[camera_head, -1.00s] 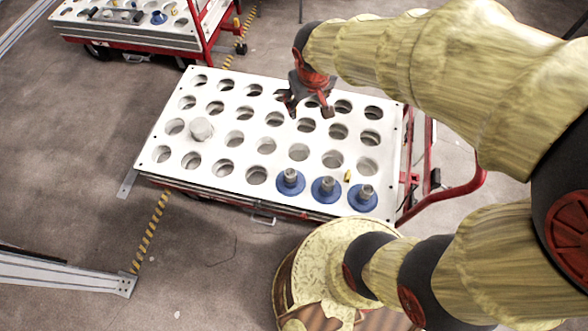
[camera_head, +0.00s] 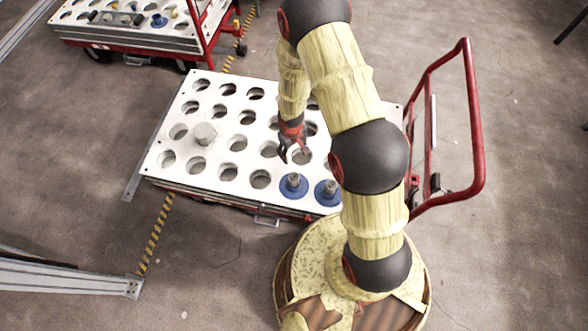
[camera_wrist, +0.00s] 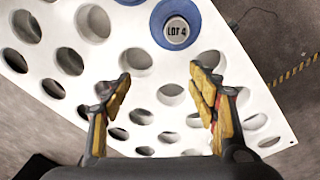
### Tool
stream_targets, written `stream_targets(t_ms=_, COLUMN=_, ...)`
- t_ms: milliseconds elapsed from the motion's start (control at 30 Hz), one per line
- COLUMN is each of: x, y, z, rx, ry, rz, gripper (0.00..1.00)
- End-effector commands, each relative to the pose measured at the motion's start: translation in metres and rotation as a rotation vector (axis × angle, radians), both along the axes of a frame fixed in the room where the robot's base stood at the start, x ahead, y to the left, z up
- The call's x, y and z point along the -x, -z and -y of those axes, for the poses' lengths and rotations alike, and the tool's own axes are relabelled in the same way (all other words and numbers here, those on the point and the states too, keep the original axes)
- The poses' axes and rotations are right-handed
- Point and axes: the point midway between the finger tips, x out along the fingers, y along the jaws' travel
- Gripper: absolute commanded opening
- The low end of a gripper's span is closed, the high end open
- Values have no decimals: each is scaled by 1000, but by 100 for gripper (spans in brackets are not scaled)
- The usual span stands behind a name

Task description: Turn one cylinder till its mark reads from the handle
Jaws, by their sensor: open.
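Two metal cylinders on blue round bases, a left one (camera_head: 293,185) and a right one (camera_head: 327,192), stand upright in the near row of the white holed plate (camera_head: 165,160). In the wrist view the nearer cylinder top (camera_wrist: 176,31) bears the mark LOT 4, upright in that picture. Another blue base (camera_wrist: 130,1) is cut off at the top edge. My gripper (camera_head: 295,155) is open and empty above the plate, just behind the left cylinder. In the wrist view its fingers (camera_wrist: 161,88) are spread below the marked cylinder, apart from it. My arm hides the plate's right part.
The cart's red handle (camera_head: 473,110) rises at the right. A second loaded cart (camera_head: 150,38) stands at the back left.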

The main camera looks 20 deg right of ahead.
Motion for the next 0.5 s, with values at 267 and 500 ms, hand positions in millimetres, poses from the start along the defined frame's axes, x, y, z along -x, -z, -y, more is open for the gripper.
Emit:
stream_targets(t_ms=267, x=36, y=72, z=-12, rx=-43, ry=-34, rz=-64, gripper=59)
stream_targets(t_ms=500, x=43, y=96, z=-15, rx=-54, ry=-40, rz=-74, gripper=59)
